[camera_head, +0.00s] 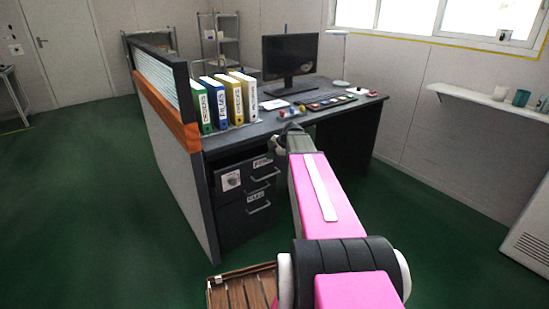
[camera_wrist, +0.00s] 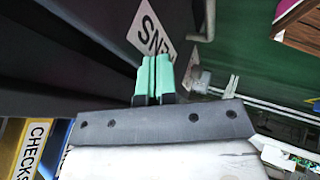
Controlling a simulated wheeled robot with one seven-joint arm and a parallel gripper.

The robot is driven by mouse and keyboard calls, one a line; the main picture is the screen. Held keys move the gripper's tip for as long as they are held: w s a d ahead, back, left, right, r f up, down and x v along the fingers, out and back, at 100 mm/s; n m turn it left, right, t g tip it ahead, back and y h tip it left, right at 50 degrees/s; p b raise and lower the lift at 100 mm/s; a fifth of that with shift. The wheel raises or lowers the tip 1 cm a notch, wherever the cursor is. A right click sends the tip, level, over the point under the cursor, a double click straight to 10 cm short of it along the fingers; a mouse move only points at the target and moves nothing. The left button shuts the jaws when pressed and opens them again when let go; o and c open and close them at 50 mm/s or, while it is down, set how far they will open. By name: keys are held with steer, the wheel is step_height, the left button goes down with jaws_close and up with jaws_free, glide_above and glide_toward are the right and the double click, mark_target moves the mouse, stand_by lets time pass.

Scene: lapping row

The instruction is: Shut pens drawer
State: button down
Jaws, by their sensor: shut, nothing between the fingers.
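The pens drawer (camera_head: 246,180) is the upper drawer in the dark cabinet under the desk, with a bar handle (camera_head: 265,175) and a small white label. Its front appears to stand out a little from the cabinet, with a dark gap above; how far is hard to tell. In the wrist view its label (camera_wrist: 150,36) shows upside down, partly covered by my fingers, with a metal handle (camera_wrist: 206,20) to the right. My gripper (camera_wrist: 155,62) is shut and empty, its green fingertips in front of the label; contact cannot be told. In the head view my arm mostly hides it.
A lower drawer (camera_head: 247,215) with its own handle sits beneath. Binders (camera_head: 236,98) stand on the desk (camera_head: 300,108) beside an orange-trimmed partition (camera_head: 166,105). A wooden crate (camera_head: 243,287) lies on the floor near me. Green floor left of the partition is clear.

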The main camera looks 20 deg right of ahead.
steer(key=shift+w, duration=0.2)
steer(key=w, duration=0.1)
steer(key=w+a, duration=0.1)
steer(key=w, duration=0.2)
steer(key=shift+w+a, duration=0.3)
